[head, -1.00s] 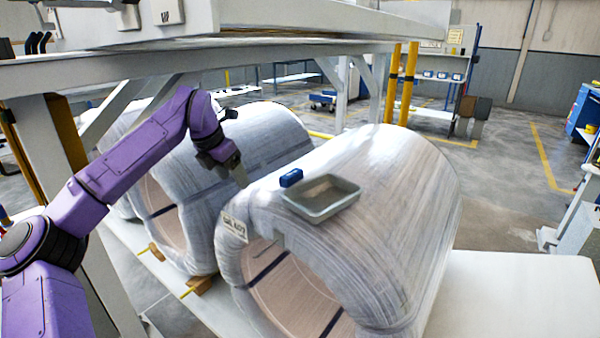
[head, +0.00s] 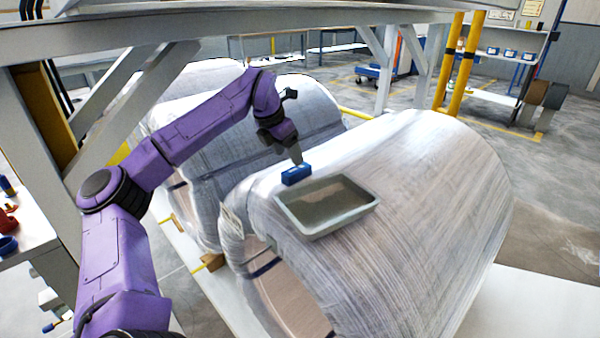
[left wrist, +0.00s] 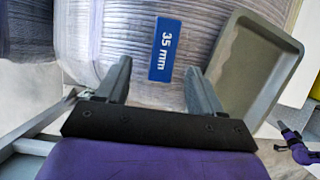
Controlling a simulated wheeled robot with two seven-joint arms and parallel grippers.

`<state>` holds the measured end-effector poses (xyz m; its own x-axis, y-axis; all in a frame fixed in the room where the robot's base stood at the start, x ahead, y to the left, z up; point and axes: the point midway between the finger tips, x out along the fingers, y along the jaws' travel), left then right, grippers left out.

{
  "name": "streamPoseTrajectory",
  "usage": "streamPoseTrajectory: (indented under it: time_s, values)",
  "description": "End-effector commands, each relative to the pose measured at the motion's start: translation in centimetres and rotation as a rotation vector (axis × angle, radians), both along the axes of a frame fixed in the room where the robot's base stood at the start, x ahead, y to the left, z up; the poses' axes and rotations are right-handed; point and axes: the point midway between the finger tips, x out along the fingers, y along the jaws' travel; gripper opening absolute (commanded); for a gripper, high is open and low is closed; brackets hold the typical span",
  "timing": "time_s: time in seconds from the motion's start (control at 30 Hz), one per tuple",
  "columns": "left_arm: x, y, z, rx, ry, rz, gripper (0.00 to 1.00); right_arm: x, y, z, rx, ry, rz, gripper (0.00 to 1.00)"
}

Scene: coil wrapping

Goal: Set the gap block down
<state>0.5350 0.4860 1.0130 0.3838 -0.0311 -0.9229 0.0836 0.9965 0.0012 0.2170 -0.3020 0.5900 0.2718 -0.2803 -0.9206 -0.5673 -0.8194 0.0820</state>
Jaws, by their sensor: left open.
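The blue gap block (head: 296,174), marked "35 mm", lies on top of the front wrapped coil (head: 430,190), just left of a grey tray (head: 370,205). In the left wrist view the block (left wrist: 165,50) lies ahead of and between the two fingers, with coil surface showing around it. My left gripper (head: 297,158) points down at the block from above in the head view. In the left wrist view my left gripper (left wrist: 162,85) is open, its fingers apart with nothing between the tips. My right gripper is not in view.
The grey tray (left wrist: 240,85) sits close to the right finger in the left wrist view. A second wrapped coil (head: 215,135) stands behind. A white frame beam (head: 200,40) crosses above the arm. Yellow posts (head: 462,60) stand at the back.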

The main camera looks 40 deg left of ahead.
Motion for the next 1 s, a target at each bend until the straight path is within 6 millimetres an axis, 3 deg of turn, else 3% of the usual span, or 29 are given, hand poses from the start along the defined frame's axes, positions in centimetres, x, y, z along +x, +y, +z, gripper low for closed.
streamPoseTrajectory:
  time_s: [0.37, 0.63, 0.8, 0.9, 1.0]
  values:
    - [2.1, -0.9, -5.3, -0.001, 0.003, -0.003, 0.67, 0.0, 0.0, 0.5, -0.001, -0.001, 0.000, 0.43]
    - [2.3, -0.9, -5.7, -0.002, -0.001, -0.002, 0.67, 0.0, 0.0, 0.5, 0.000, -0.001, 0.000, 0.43]
    - [2.3, -0.9, -5.7, 0.000, -0.001, -0.002, 0.12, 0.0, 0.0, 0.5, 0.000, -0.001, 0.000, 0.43]
    - [2.3, -0.9, -5.6, 0.000, -0.001, -0.002, 0.03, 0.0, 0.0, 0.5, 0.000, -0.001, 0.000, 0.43]
    - [2.3, -0.9, -5.6, 0.000, -0.001, -0.002, 0.03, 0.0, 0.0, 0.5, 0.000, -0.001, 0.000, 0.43]
